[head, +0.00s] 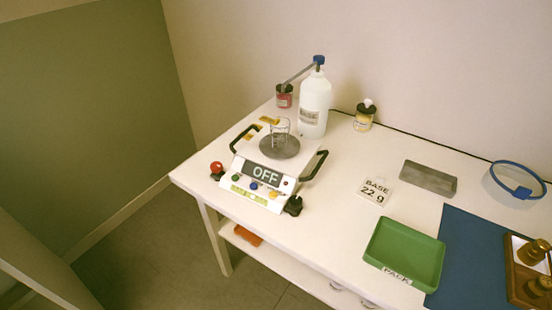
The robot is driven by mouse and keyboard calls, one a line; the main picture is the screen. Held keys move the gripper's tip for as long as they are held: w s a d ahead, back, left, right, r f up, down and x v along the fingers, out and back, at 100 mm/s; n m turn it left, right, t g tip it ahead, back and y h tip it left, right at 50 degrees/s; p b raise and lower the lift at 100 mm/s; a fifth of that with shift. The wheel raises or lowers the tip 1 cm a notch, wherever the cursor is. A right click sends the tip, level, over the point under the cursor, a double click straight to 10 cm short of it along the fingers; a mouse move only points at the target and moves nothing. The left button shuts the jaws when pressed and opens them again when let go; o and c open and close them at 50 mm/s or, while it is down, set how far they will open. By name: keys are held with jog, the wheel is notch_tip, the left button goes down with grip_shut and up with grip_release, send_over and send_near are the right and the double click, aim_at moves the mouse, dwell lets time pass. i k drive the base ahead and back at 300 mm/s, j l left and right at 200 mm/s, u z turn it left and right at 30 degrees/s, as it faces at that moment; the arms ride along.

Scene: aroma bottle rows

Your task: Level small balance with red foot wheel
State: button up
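The small balance (246,184) stands at the left end of the white table. Its front panel display (262,172) reads OFF, with several coloured buttons below it. The red foot wheel (217,168) sits at the balance's front left corner, on a dark foot. A black foot wheel (293,205) is at its front right corner. A round grey pan (279,149) on top holds a clear glass beaker (280,128). A yellow-green level strip (249,193) shows on the front panel, too small to read. My gripper is not in view.
A white BASE bottle (314,104) with a blue-topped pump stands behind the balance, between a red jar (284,97) and an amber bottle (364,118). A BASE 22 g card (376,191), grey block (428,178) and green tray (404,251) lie right. Floor is open at front left.

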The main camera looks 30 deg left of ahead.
aim_at(216, 167)
jog(key=u, duration=1.3)
